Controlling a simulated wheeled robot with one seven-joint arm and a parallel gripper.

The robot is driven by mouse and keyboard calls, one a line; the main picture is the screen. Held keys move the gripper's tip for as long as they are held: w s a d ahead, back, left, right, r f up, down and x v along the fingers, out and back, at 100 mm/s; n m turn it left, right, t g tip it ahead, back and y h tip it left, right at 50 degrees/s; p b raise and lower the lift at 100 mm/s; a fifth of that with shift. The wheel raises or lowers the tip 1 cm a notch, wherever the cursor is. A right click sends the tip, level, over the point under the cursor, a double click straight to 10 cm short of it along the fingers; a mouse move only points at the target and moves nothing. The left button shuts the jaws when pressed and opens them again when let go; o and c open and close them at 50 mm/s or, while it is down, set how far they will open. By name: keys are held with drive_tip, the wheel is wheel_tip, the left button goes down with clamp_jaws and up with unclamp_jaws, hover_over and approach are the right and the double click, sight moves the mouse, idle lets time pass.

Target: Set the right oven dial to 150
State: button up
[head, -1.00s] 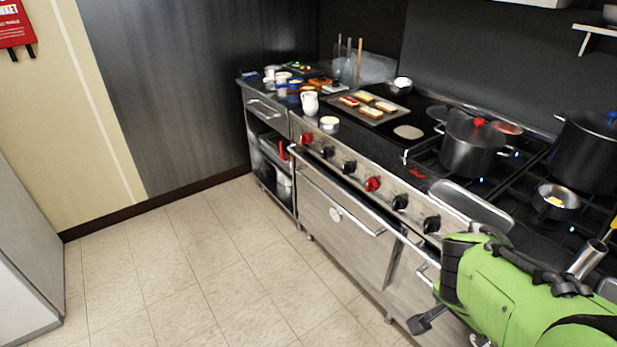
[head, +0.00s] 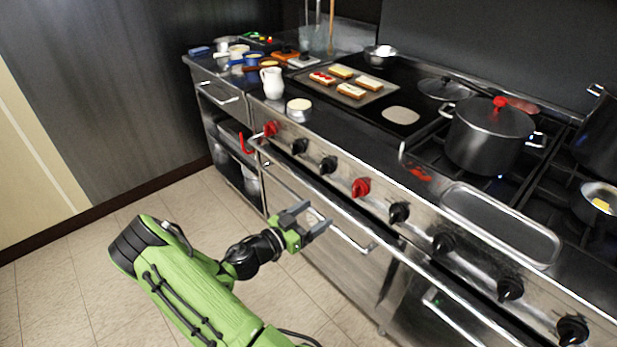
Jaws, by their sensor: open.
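The control panel (head: 468,262) of the steel range carries a row of dials. Two are red: a left red dial (head: 271,128) and a right red dial (head: 360,187) farther along; the others are black. The numbers and pointer settings are too small to read. My gripper (head: 311,217) is open and empty. In the picture it shows in front of the oven door, below and left of the right red dial, and it appears apart from every dial.
A long oven handle bar (head: 345,212) runs below the dials. A lidded pot (head: 488,135) stands on the stove. Floor (head: 60,285) is clear at left.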

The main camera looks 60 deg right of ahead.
sight(354, 187)
drive_tip(key=x, duration=1)
drive_tip(key=b+x, duration=0.1)
drive_tip(key=x, duration=0.4)
drive_tip(key=shift+s+d+r, duration=0.1)
drive_tip(key=shift+d+r, duration=0.2)
drive_tip(key=shift+d, duration=0.1)
drive_tip(key=c, duration=1)
